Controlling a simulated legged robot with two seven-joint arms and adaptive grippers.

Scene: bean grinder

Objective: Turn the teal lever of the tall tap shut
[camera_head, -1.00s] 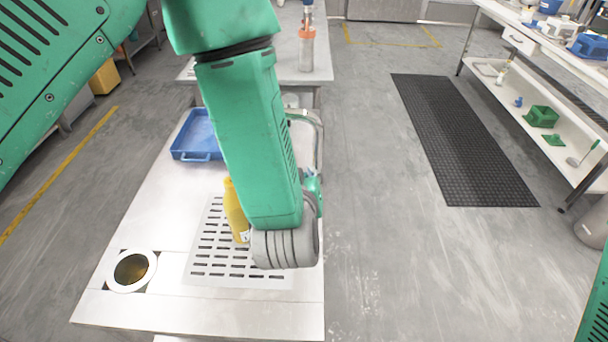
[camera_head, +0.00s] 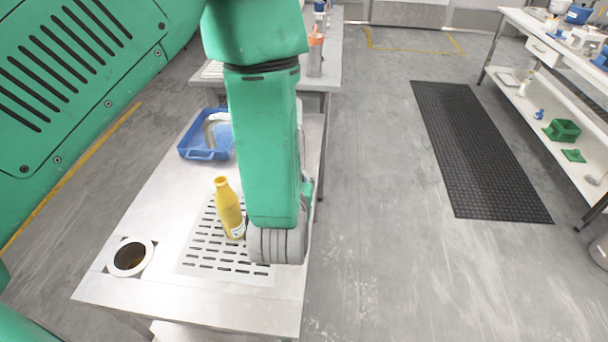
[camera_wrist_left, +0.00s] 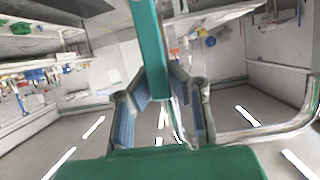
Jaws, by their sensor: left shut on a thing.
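The teal lever (camera_wrist_left: 150,45) stands between the fingers of my left gripper (camera_wrist_left: 165,84) in the left wrist view, and the gripper is shut on it. A curved metal pipe (camera_wrist_left: 275,130), which looks like the tap's, runs beside the gripper at the right. In the head view my green left forearm hides most of the tap. The tap's curved spout (camera_head: 213,122) shows left of the forearm, over the blue tray. A small teal part (camera_head: 307,188) shows at the forearm's right edge; I cannot tell what it is. My right gripper is not in view.
A yellow bottle (camera_head: 226,208) stands upright on the slotted drain plate (camera_head: 200,262), close left of my wrist. A blue tray (camera_head: 190,152) lies behind it. A round hole (camera_head: 131,257) is at the table's front left. The floor to the right is clear, with a black mat (camera_head: 475,150).

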